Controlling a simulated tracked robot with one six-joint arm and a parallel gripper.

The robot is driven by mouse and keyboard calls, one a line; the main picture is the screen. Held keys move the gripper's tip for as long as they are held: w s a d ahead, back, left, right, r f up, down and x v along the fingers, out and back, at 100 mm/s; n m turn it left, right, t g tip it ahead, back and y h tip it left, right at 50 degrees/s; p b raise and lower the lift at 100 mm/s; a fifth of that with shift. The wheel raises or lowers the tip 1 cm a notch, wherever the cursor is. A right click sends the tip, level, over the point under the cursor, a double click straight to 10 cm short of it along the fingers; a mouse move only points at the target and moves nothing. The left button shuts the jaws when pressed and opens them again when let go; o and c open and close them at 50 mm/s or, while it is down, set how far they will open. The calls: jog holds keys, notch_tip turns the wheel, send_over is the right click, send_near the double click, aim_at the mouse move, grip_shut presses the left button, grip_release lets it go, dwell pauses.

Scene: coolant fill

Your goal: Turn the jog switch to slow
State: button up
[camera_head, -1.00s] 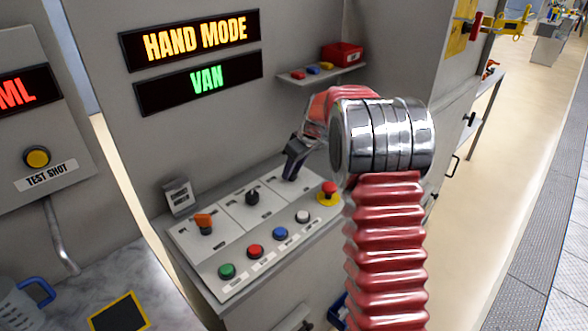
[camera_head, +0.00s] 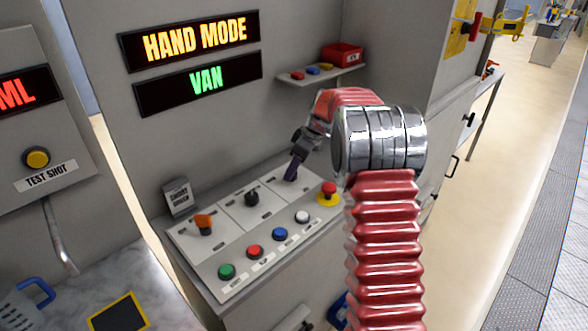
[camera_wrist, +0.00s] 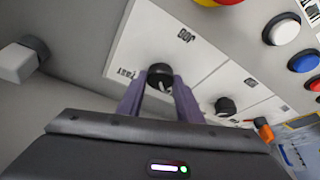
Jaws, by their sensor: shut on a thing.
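The jog switch is a black round knob (camera_wrist: 160,76) on a white plate marked JOG in the wrist view. A word at the plate's left corner looks like FAST but is small and turned. My gripper (camera_wrist: 159,88) is shut on this knob, one purple-grey finger on each side. In the head view my gripper (camera_head: 290,177) points down onto the panel's far right plate and hides the knob. I cannot read which setting the knob points at.
Another black knob (camera_head: 251,198) and an orange-handled switch (camera_head: 204,222) stand to the left. Green, red, blue and white buttons line the front edge. A red emergency button (camera_head: 329,188) sits close right of my gripper. A shelf (camera_head: 318,75) is above.

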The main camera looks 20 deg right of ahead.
jog(key=o, duration=1)
jog(key=shift+d, duration=0.15)
jog(key=v, duration=1.3)
jog(key=shift+r, duration=0.35)
